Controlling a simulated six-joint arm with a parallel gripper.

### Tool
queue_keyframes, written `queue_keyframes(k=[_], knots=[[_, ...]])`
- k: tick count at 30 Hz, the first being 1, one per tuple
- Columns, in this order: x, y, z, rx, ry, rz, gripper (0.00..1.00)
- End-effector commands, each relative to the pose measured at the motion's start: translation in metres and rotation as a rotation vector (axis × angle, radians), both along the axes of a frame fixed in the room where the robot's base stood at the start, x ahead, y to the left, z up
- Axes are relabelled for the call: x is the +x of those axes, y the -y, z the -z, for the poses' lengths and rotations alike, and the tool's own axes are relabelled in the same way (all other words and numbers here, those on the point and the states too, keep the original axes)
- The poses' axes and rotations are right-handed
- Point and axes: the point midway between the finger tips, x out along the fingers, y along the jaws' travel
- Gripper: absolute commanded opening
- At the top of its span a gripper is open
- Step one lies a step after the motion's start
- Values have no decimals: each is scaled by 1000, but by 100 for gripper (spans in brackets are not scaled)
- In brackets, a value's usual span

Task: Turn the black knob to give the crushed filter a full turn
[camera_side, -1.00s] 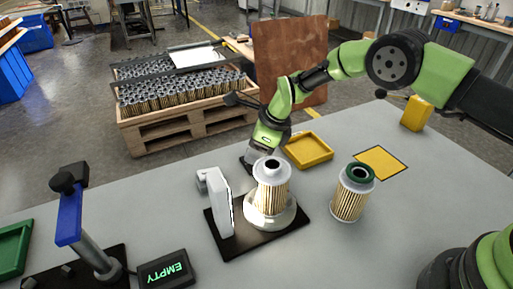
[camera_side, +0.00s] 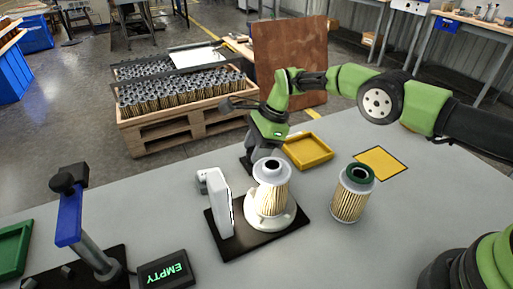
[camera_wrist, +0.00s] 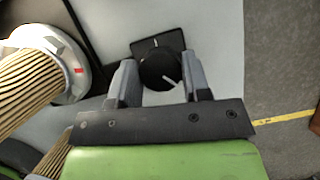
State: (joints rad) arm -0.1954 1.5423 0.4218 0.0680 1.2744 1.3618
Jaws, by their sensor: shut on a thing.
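The black knob (camera_wrist: 158,70) sits on a dark square base in the wrist view, with a white pointer line on its face. My gripper (camera_wrist: 160,76) has one finger on each side of the knob and is shut on it. In the side view my gripper (camera_side: 262,150) is behind the filter, and the knob cannot be made out there. A pleated filter (camera_side: 272,184) with a white top stands upright on a round white turntable (camera_side: 285,218). The wrist view shows part of this filter (camera_wrist: 28,88) and a red mark on the turntable rim (camera_wrist: 80,71).
A white upright panel (camera_side: 221,203) stands left of the turntable on the black plate. A green-topped filter (camera_side: 351,195) stands to the right. A yellow tray (camera_side: 308,151) lies behind. At left are a blue-handled lever (camera_side: 69,217) and a display reading EMPTY (camera_side: 166,271).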

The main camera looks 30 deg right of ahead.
Motion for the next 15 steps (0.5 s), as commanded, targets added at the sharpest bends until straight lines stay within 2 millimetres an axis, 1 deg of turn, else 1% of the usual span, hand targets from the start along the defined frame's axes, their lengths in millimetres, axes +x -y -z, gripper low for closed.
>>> queue_keyframes(k=[15], knots=[[-1,0,1,-1,-3,-34,20]])
